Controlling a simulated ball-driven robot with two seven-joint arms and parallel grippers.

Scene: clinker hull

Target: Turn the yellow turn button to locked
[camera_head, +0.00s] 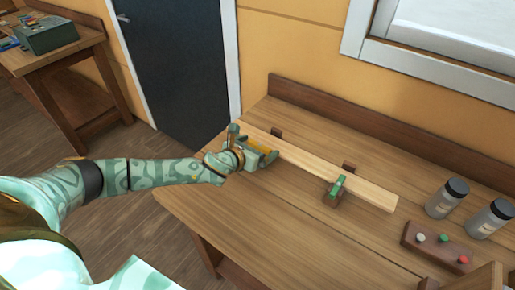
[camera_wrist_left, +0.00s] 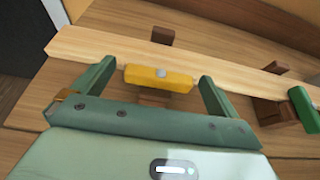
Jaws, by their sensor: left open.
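The yellow turn button (camera_head: 261,145) is a short bar with a grey pivot, near the left end of a pale plank (camera_head: 320,172). In the left wrist view, the yellow turn button (camera_wrist_left: 150,80) lies roughly along the plank (camera_wrist_left: 215,72), on a brown block (camera_wrist_left: 155,101) at its near edge. My left gripper (camera_head: 252,146) is open around it. In the left wrist view, the fingers of my left gripper (camera_wrist_left: 158,72) stand one beyond each end of the bar, with gaps. My right gripper is not in view.
A green turn button (camera_head: 337,186) sits on another brown block farther right along the plank. Brown blocks stand behind the plank. Two dark-lidded jars (camera_head: 446,198) and a block with coloured knobs (camera_head: 437,246) are at the right. The bench front is clear.

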